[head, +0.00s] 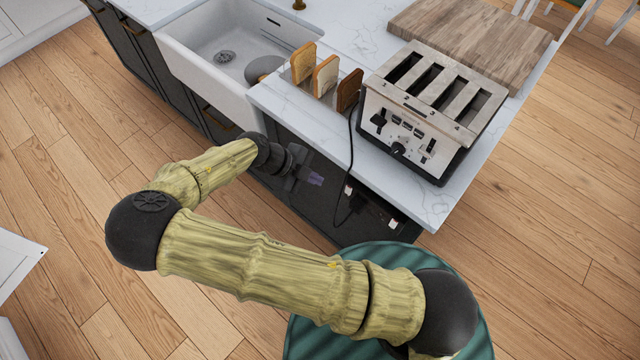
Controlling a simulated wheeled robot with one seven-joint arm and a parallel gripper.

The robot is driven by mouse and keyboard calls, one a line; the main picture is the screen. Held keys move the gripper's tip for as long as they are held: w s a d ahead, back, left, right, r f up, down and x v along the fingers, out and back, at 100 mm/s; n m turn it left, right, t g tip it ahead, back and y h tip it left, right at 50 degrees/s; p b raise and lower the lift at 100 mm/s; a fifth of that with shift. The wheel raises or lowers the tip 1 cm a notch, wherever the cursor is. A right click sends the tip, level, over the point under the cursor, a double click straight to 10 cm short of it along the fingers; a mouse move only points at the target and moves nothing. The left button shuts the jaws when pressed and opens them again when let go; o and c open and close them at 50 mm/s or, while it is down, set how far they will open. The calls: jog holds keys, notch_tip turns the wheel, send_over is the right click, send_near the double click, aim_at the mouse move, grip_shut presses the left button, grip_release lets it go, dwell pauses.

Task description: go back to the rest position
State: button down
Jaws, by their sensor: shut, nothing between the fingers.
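My gripper (306,177) is at the end of my bent arm, near the middle of the head view. It is shut and empty. It is in front of the dark side panel of the kitchen island (277,190), below the level of the countertop. I cannot tell whether it touches the panel. My arm reaches in from the lower right, bends at the left and comes back toward the island.
A four-slot toaster (425,112) stands on the white countertop (440,205), its cord (352,150) hanging down to an outlet right of my gripper. Several bread slices (325,75) stand beside it. A sink (225,50) and a wooden board (475,40) are behind. Open wooden floor (70,200) lies left.

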dwell(0.6)
jog(key=s+d+r+n+y, duration=0.3)
jog(key=d+r+n, duration=0.6)
jog(key=n, duration=0.3)
jog(key=s+d+r+n+t+y, duration=0.1)
jog(key=d+r+n+y, duration=0.3)
jog(key=d+r+n, duration=0.5)
jog(key=shift+s+d+r+n+y, duration=0.25)
jog(key=shift+s+r+n, duration=0.6)
jog(key=shift+n, duration=0.85)
jog(key=shift+s+f, duration=0.1)
